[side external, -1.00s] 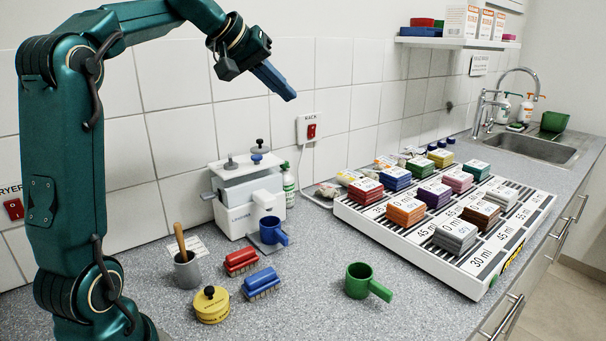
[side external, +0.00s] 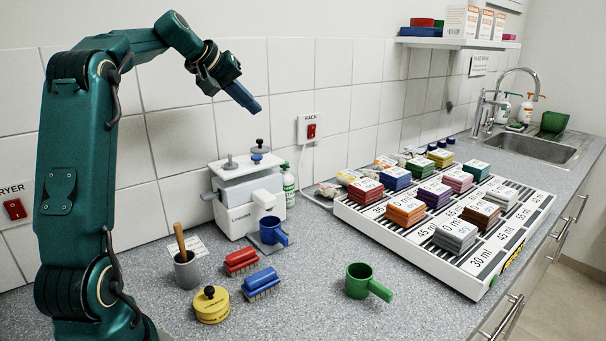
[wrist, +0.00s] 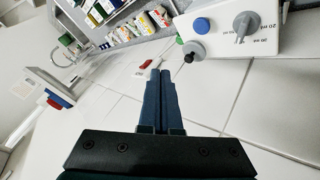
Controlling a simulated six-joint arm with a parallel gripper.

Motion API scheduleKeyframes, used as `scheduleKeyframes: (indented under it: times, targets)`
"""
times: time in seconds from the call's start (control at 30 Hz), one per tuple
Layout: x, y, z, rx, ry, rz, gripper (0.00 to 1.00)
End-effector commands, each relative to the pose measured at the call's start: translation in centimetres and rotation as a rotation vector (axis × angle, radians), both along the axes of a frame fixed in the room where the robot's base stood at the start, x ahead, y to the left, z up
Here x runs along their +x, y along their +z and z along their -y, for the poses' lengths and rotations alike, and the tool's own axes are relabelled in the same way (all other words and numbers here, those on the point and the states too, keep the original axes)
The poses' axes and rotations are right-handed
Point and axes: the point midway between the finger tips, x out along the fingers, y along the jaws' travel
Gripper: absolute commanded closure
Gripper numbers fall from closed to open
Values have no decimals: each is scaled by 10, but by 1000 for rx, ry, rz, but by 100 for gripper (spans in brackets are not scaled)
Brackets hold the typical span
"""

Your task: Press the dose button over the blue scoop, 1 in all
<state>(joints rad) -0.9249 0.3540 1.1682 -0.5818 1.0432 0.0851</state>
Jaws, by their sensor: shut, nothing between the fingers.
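The white dispenser (side external: 236,212) stands on the counter by the tiled wall. Its blue button (side external: 257,158) is on top and also shows in the wrist view (wrist: 203,25). The blue scoop (side external: 271,232) sits under the dispenser's front spout; I do not see it in the wrist view. My gripper (side external: 259,109) is shut and empty, in the air above the dispenser top and apart from it. In the wrist view my closed fingertips (wrist: 160,75) point forward, left of and below the blue button in the picture.
A dark-topped knob (side external: 259,143) and a grey knob (side external: 231,163) stand beside the blue button. A green bottle (side external: 288,186) is close on the right. Brushes (side external: 262,283), a grey cup (side external: 187,270), a yellow tin (side external: 212,305) and a green scoop (side external: 359,281) lie in front.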

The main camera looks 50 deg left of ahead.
Motion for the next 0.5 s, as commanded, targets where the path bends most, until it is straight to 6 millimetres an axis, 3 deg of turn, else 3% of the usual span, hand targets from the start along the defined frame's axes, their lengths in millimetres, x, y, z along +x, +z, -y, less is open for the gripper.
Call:
scheduleKeyframes:
  times: [0.5]
  targets:
    - [0, -62, 2, -5, -2, -2, 100]
